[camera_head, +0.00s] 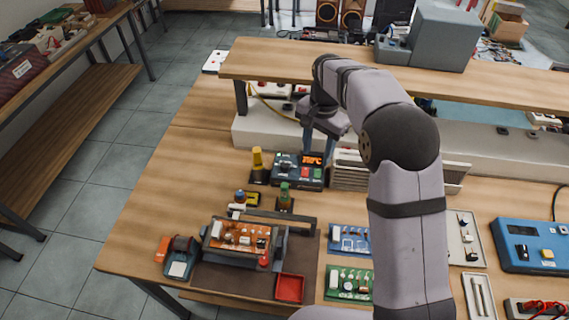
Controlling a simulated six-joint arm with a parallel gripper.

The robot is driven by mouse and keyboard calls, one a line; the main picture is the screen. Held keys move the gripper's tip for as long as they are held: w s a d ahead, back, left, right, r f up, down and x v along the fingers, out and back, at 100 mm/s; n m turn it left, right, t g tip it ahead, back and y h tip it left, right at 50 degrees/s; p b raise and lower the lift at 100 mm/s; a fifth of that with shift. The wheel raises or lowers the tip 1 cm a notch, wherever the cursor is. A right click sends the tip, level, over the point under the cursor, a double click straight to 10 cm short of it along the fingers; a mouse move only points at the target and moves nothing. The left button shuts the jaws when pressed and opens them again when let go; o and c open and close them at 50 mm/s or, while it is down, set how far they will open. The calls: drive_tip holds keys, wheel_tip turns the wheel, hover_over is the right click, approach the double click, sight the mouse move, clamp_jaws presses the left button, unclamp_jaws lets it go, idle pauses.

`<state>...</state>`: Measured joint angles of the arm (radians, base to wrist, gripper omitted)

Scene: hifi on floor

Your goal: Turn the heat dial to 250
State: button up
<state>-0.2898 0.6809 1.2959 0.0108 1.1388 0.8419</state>
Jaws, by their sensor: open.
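A small dark blue control box (295,182) stands on the workbench, just under the front edge of the raised shelf. It has an orange display at its upper right, a black dial (285,167) at its left, and small red and green parts on its face. The dial's pointer and the display's digits are too small to read. My gripper (312,150) points down at the back of the box, behind and right of the dial. It is open and seems to hold nothing. Whether it touches the box cannot be told.
A yellow bottle (257,163) and a green-topped bottle (285,192) stand close to the box. A circuit board holder (238,237) and a red tray (290,288) are in front. The wooden shelf (270,60) overhangs behind. Bare bench lies at left.

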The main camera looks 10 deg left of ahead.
sight(284, 165)
drive_tip(key=w+a+f+m, duration=0.1)
drive_tip(key=a, duration=0.1)
drive_tip(key=w+a+f, duration=0.2)
drive_tip(key=a, duration=0.1)
drive_tip(key=w+a+f+m+b, duration=0.1)
drive_tip(key=a, duration=0.2)
drive_tip(key=shift+w+a+f+m, duration=0.15)
drive_tip(key=shift+a+m, duration=0.1)
drive_tip(key=shift+m, duration=0.05)
drive_tip(key=shift+w+a+f, duration=0.1)
drive_tip(key=shift+a+f, duration=0.05)
drive_tip(key=shift+a, duration=0.35)
drive_tip(key=shift+w+f+p, duration=0.15)
drive_tip(key=shift+f+p, duration=1)
drive_tip(key=shift+f, duration=2.5)
drive_tip(key=c, duration=1)
